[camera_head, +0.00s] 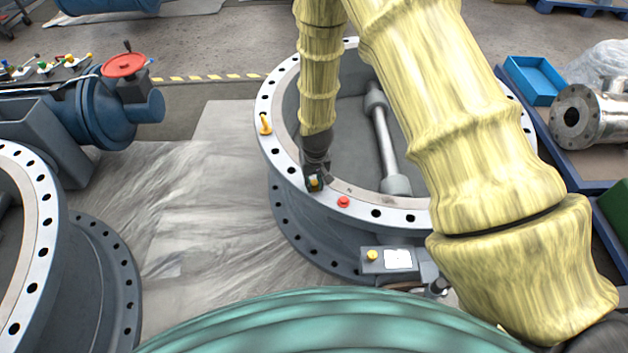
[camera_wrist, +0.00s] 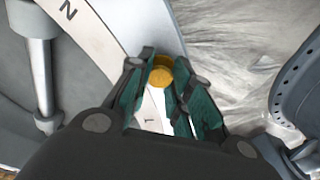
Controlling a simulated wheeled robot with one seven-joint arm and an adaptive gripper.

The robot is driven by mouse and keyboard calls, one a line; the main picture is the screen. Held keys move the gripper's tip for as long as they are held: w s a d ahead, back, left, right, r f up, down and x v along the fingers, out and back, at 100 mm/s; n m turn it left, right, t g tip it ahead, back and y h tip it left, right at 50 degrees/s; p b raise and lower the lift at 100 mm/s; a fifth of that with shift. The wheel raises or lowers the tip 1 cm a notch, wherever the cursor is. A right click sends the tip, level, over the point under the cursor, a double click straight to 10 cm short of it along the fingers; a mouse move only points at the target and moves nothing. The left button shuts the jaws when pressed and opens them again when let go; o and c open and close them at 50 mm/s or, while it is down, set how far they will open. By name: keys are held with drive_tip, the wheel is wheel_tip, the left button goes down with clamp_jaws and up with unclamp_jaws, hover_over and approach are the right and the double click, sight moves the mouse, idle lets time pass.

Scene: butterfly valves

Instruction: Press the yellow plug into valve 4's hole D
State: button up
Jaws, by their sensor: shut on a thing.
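Valve (camera_head: 276,150) is the large grey ring standing in the middle of the head view, its pale upper flange lined with dark holes. My gripper (camera_head: 315,182) is at the flange's front-left part, pointing down. It is shut on a yellow plug (camera_head: 314,183), which also shows between the green fingers in the wrist view (camera_wrist: 161,74). The flange (camera_wrist: 150,30) lies under the fingers, with marks like "N" and "1". The hole under the plug is hidden, and I cannot tell whether the plug is in it. I cannot read a valve number or the letter D.
A small box with a yellow knob (camera_head: 372,256) is at the valve's front. Another valve (camera_head: 50,230) stands left; sheeting covers the floor between.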

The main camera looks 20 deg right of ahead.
drive_tip(key=shift+f, duration=0.5)
drive_tip(key=o, duration=0.8)
drive_tip(key=shift+o, duration=0.2)
drive_tip(key=o, duration=0.5)
drive_tip(key=shift+r+p, duration=2.25)
drive_tip(key=shift+r, duration=0.8)
